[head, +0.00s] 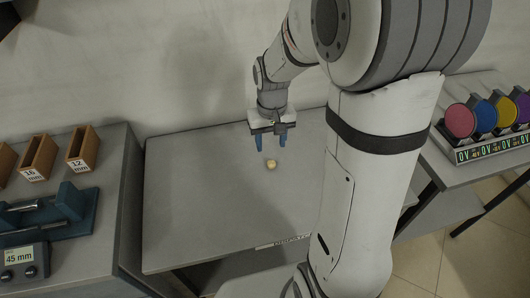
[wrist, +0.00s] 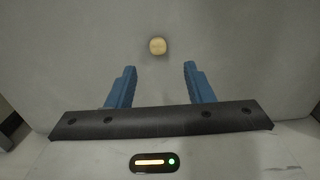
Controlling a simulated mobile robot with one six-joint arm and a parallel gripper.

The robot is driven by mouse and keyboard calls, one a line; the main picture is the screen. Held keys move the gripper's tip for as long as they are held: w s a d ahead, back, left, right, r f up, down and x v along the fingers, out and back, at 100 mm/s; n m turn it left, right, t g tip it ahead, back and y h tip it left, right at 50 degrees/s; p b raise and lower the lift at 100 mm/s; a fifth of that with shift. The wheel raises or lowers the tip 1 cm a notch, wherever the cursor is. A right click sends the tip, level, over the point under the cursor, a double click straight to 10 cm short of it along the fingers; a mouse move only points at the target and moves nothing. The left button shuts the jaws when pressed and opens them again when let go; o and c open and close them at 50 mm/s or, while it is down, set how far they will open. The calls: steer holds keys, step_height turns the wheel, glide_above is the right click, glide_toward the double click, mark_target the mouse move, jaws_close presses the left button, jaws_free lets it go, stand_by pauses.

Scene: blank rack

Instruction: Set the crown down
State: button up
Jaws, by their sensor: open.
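The crown (head: 271,164) is a small pale-yellow piece resting on the grey table (head: 190,225) in the head view. In the wrist view the crown (wrist: 157,46) shows as a small round yellowish disc, beyond the fingertips and roughly centred between them. My gripper (head: 272,145) has blue fingers, spread apart with nothing between them. It is above the table, close to the crown and apart from it. The wrist view also shows my gripper (wrist: 160,72) with both fingers open. The exact height of the fingertips over the table is hard to tell.
At right, coloured discs (head: 484,116) stand in a rack with small displays. The table around the crown is clear.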

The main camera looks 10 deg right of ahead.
mark_target(271, 162)
step_height(271, 162, down, 8)
steer(key=shift+d+r, duration=0.1)
steer(key=shift+d, duration=0.05)
stand_by(0.3)
steer(key=shift+c, duration=0.4)
jaws_close()
